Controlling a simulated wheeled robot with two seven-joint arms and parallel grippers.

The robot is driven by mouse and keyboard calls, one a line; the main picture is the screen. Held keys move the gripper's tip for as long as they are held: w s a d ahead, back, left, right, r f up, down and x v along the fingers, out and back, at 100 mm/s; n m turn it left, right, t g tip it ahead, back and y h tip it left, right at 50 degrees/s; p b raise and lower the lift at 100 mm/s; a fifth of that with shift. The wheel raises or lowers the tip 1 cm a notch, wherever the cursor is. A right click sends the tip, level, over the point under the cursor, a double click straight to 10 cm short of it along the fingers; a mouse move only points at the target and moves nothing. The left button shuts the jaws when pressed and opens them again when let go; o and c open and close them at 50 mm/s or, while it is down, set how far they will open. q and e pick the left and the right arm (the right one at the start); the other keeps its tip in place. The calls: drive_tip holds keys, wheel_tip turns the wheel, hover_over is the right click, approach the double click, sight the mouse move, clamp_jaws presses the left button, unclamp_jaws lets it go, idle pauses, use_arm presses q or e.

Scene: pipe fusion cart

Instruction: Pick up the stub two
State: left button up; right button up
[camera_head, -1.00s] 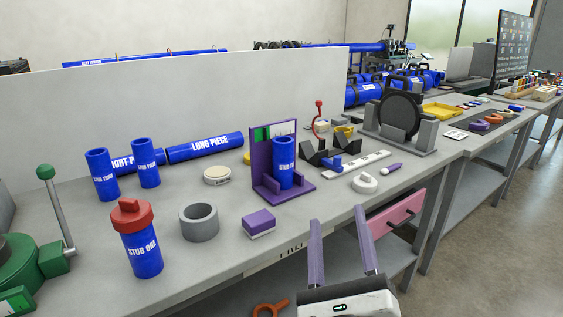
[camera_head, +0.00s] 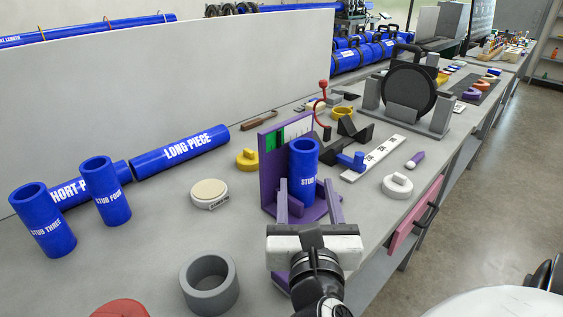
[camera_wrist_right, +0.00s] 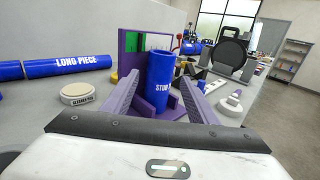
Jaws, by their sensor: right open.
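A blue pipe stub (camera_head: 303,168) stands upright in a purple stand (camera_head: 268,165) with a green and white panel. Its label is partly hidden and only its first letters show, so I cannot read the number. The stub also shows in the right wrist view (camera_wrist_right: 160,75). My right gripper (camera_head: 309,192) is open in front of the stand, with one purple finger on each side of the stub as seen. It is not closed on the stub, and I cannot tell how far the tips reach alongside it. My left gripper is out of view.
Stub three (camera_head: 43,222) and stub four (camera_head: 106,192) stand at the left before the short and long pieces (camera_head: 180,152). A grey ring (camera_head: 209,283), a round pad (camera_head: 208,194) and a white scale strip (camera_head: 373,158) lie near the stand. An open pink drawer (camera_head: 414,215) juts from the bench front.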

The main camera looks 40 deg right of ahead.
sight(305, 159)
drive_tip(key=b+x, duration=0.1)
drive_tip(key=x, duration=0.2)
drive_tip(key=shift+w+d+r, duration=0.15)
drive_tip(key=shift+d+r, duration=0.05)
drive_tip(key=shift+d, duration=0.25)
drive_tip(key=x, duration=0.1)
drive_tip(key=p+x, duration=0.1)
drive_tip(key=x, duration=0.3)
drive_tip(key=shift+a+r, duration=0.1)
drive_tip(key=shift+r, duration=0.2)
drive_tip(key=shift+w, duration=0.3)
drive_tip(key=shift+w+d+f, duration=0.1)
drive_tip(key=shift+d, duration=0.2)
drive_tip(key=c, duration=1.3)
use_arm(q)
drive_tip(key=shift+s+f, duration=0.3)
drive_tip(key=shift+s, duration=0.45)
use_arm(e)
clamp_jaws()
